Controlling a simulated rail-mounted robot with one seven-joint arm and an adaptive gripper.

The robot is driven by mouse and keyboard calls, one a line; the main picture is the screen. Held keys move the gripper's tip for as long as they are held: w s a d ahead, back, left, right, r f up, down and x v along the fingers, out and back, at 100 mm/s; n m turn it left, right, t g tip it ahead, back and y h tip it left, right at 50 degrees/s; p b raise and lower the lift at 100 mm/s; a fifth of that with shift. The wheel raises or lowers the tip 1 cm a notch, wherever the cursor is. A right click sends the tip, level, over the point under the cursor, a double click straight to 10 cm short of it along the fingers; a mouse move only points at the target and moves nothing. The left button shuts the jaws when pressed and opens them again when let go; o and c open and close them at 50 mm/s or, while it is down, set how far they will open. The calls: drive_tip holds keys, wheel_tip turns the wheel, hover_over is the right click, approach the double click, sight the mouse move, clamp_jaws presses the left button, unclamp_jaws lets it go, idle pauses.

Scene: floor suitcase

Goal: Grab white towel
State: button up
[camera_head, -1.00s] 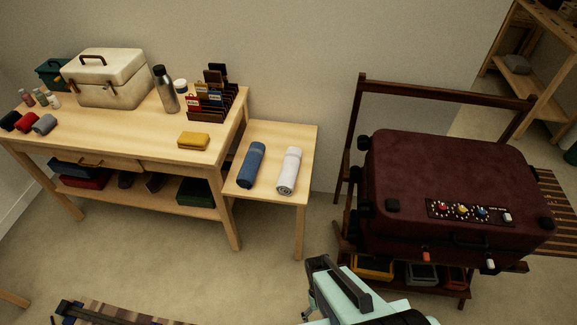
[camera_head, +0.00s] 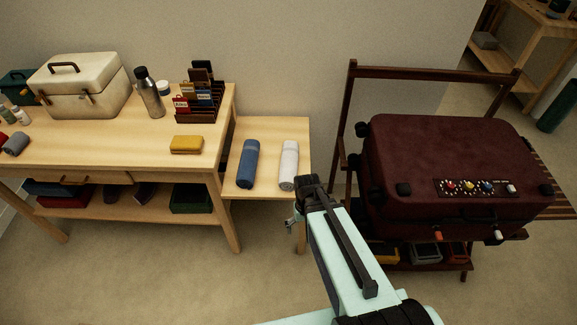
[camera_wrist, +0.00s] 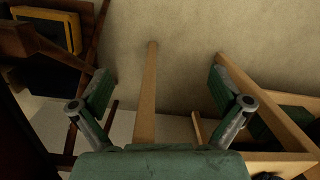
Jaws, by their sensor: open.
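The white rolled towel (camera_head: 289,165) lies on the small light-wood side table (camera_head: 270,130), to the right of a blue rolled towel (camera_head: 248,164). Both lie lengthwise, apart from each other. In the head view my arm reaches up from below, and its dark end is just below and right of the white towel. My gripper is mostly hidden there. In the wrist view my gripper (camera_wrist: 160,97) is open and empty, its two green fingers wide apart. A wooden leg (camera_wrist: 149,90) shows between them, farther off. The white towel is not seen in the wrist view.
A maroon suitcase (camera_head: 450,155) rests on a dark wooden rack (camera_head: 432,73) right of my arm. A long desk (camera_head: 100,145) at the left holds a cream box (camera_head: 80,90), a bottle (camera_head: 149,95) and a yellow folded cloth (camera_head: 187,145). Floor in front is open.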

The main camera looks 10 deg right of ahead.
drive_tip(key=shift+m+t+y, duration=0.5)
drive_tip(key=shift+m+t, duration=0.2)
drive_tip(key=shift+t, duration=0.1)
drive_tip(key=w+r, duration=0.3)
drive_tip(key=w, duration=0.1)
drive_tip(key=w+r, duration=0.4)
drive_tip(key=w, duration=0.1)
drive_tip(key=w+d+r, duration=0.1)
drive_tip(key=w+r, duration=0.2)
drive_tip(key=w, duration=0.2)
drive_tip(key=shift+r, duration=0.25)
drive_tip(key=m+y, duration=0.1)
approach(289, 160)
drive_tip(key=shift+t, duration=0.3)
drive_tip(key=x, duration=0.8)
drive_tip(key=shift+s, duration=0.3)
drive_tip(key=shift+d+p+x, duration=0.15)
drive_tip(key=shift+p+x, duration=0.2)
drive_tip(key=shift+x, duration=0.95)
drive_tip(key=shift+d+p+x, duration=0.15)
drive_tip(key=shift+p+x, duration=0.15)
drive_tip(key=shift+x, duration=1.05)
drive_tip(key=shift+w, duration=0.15)
drive_tip(key=c, duration=1.2)
